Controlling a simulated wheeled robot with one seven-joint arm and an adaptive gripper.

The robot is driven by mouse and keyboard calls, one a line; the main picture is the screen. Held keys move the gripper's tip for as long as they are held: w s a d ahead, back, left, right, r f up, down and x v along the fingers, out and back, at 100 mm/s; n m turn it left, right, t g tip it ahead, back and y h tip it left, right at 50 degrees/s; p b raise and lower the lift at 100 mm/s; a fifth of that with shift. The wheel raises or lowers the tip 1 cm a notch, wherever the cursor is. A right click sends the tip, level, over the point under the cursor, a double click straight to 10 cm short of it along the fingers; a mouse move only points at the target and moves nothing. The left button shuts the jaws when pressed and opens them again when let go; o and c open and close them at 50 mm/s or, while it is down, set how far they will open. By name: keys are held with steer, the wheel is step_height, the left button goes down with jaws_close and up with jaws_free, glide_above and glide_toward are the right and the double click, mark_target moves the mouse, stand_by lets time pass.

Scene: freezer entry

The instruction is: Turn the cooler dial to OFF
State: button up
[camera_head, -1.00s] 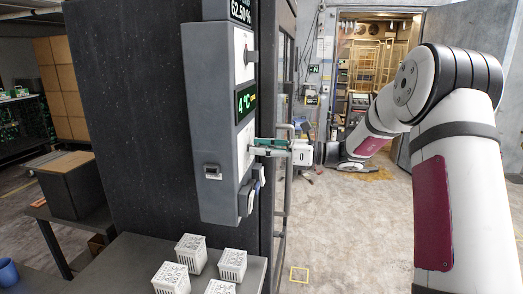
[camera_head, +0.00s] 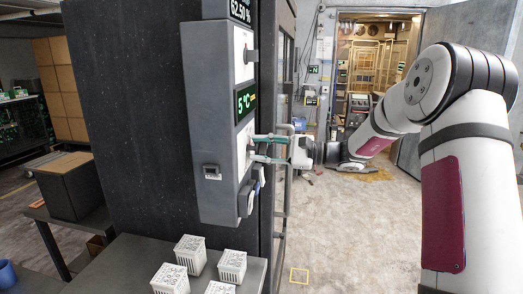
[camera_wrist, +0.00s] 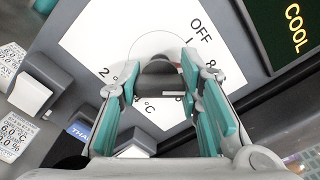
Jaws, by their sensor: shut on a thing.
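The cooler dial is a dark round knob (camera_wrist: 158,72) on a white plate with OFF, 2, 4, 8 and °C marks in the wrist view. The OFF mark (camera_wrist: 201,32) is at the plate's upper right. A pale line on the knob points roughly right, away from OFF. My gripper (camera_wrist: 161,84) has its teal fingers on either side of the knob, shut on it.
Another dial (camera_head: 249,54) sits higher on the box. A grey lever-like fitting (camera_head: 249,195) is just below my gripper. White printed cubes (camera_head: 190,253) stand on the bench below. The floor to the right is open.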

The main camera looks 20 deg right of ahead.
steer(key=n, duration=0.4)
steer(key=shift+f+n, duration=0.1)
steer(key=shift+n, duration=2.1)
steer(key=o, duration=1.2)
steer(key=shift+d, duration=0.15)
steer(key=v, duration=1.2)
